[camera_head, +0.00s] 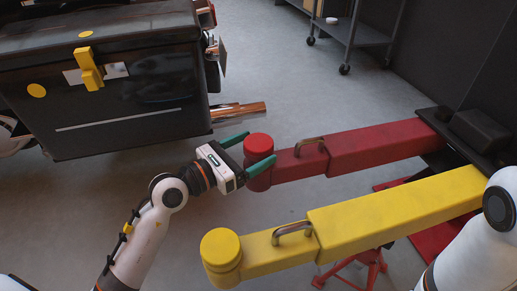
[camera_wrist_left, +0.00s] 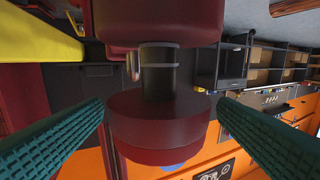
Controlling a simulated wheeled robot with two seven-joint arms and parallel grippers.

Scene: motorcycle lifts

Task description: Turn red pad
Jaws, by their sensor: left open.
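The red pad (camera_head: 258,143) is a round cap at the free end of a red lift arm (camera_head: 375,146). My left gripper (camera_head: 248,152) is open, with one green finger on each side of the pad. In the left wrist view the red pad (camera_wrist_left: 158,128) lies between the two spread fingers (camera_wrist_left: 160,108), below a dark threaded stem (camera_wrist_left: 159,72). Gaps show on both sides there, so the fingers look apart from it. My right gripper is out of view; only a white part of my right arm shows at the right edge.
A yellow lift arm (camera_head: 395,212) with a yellow pad (camera_head: 221,247) runs beside the red one, nearer to me. A dark case (camera_head: 110,85) with a yellow latch stands at the upper left. A wheeled cart (camera_head: 355,30) is at the back.

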